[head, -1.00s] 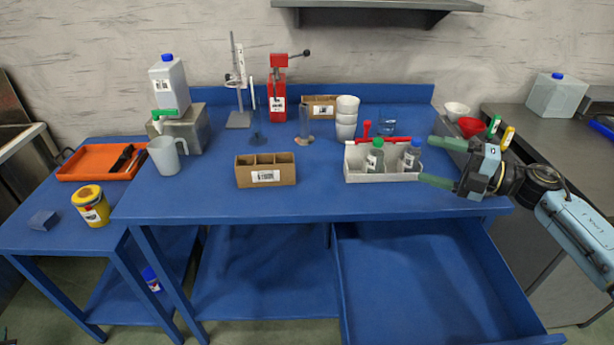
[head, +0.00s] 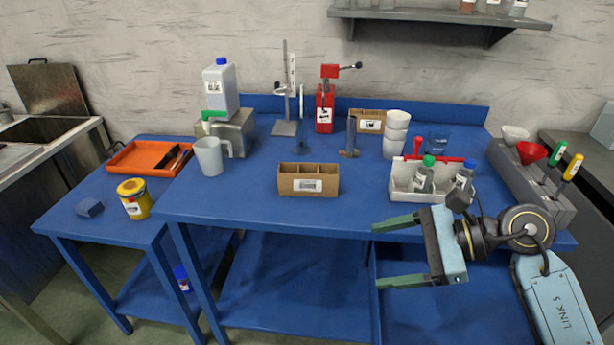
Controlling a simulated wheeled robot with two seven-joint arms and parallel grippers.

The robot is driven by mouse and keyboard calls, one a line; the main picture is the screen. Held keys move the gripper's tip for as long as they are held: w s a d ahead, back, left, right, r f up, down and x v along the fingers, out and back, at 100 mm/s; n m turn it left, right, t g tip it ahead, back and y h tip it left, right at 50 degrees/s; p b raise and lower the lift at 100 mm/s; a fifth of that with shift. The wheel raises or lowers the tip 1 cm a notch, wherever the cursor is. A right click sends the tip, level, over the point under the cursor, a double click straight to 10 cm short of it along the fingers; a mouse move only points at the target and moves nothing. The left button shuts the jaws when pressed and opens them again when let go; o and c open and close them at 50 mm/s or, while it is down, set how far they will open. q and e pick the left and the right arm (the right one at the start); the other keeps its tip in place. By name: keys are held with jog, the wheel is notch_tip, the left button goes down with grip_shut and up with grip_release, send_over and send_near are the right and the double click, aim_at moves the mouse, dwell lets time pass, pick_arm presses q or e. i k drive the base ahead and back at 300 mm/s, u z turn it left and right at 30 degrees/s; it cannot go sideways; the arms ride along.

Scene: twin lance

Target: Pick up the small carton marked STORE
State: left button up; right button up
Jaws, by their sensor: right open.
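Two small brown cardboard cartons stand on the blue table in the head view. The nearer carton (head: 322,189) is open-topped with dividers and a white label on its front, near the table's middle front. The farther carton (head: 359,116) stands at the back beside the red press, also with a white label. The print on both labels is too small to read, so I cannot tell which says STORE. My right gripper (head: 380,255) is open and empty, its green fingers pointing left, at the table's front edge, right of and nearer than the front carton. My left gripper is out of view.
A white caddy (head: 402,196) with bottles stands just behind my right gripper. Stacked white cups (head: 395,135), a red press (head: 324,110) and a metal stand (head: 285,127) are farther back. A grey mug (head: 209,158) stands left. The table front around the near carton is clear.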

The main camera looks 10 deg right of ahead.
aim_at(294, 178)
jog(key=i, duration=0.95)
